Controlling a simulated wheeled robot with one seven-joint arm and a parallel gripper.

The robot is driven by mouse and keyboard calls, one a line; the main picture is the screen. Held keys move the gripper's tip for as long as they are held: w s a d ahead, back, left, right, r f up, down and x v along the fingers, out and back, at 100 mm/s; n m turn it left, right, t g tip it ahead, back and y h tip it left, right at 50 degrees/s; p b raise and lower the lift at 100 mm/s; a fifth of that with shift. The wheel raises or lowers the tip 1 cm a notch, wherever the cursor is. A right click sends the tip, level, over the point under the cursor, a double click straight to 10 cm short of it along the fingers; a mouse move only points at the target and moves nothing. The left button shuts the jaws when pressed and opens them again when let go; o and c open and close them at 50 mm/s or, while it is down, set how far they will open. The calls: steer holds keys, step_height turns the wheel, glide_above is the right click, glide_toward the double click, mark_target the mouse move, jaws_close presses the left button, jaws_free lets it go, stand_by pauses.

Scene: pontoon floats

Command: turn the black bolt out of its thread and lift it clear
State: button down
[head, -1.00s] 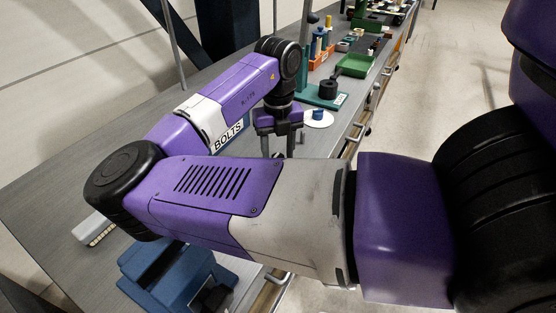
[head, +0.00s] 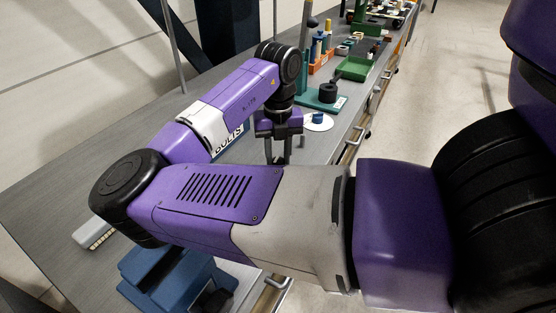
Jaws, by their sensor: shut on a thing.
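My gripper (head: 278,158) points straight down over the grey bench, right of the label reading BOLTS. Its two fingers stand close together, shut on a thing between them. The fingertips are partly hidden behind my forearm. The black bolt and its thread cannot be made out, as my own arm covers the spot below the fingers.
A white disc (head: 325,125) with a blue piece (head: 318,118) lies just right of my gripper. Behind it stand a green stand (head: 318,102) with a black cylinder (head: 328,92) and a green tray (head: 354,70). A blue block-like fixture (head: 160,270) sits in front.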

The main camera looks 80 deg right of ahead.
steer(key=n+p, duration=0.1)
steer(key=n, duration=0.1)
steer(key=n+p, duration=0.3)
steer(key=n, duration=0.2)
steer(key=shift+s+r, duration=0.1)
steer(key=shift+r, duration=0.2)
steer(key=n+p, duration=0.1)
steer(key=n, duration=0.1)
steer(key=shift+n+p, duration=0.3)
steer(key=shift+n, duration=0.1)
steer(key=shift+f+n, duration=0.25)
steer(key=shift+n, duration=0.15)
steer(key=shift+r+n+p, duration=0.25)
steer(key=shift+n+p, duration=0.65)
steer(key=shift+p, duration=0.1)
steer(key=n+p, duration=0.2)
steer(key=shift+n, duration=0.4)
steer(key=n+p, duration=0.3)
steer(key=n, duration=0.2)
steer(key=shift+n+p, duration=0.75)
steer(key=shift+n, duration=0.25)
steer(key=shift+f, duration=0.2)
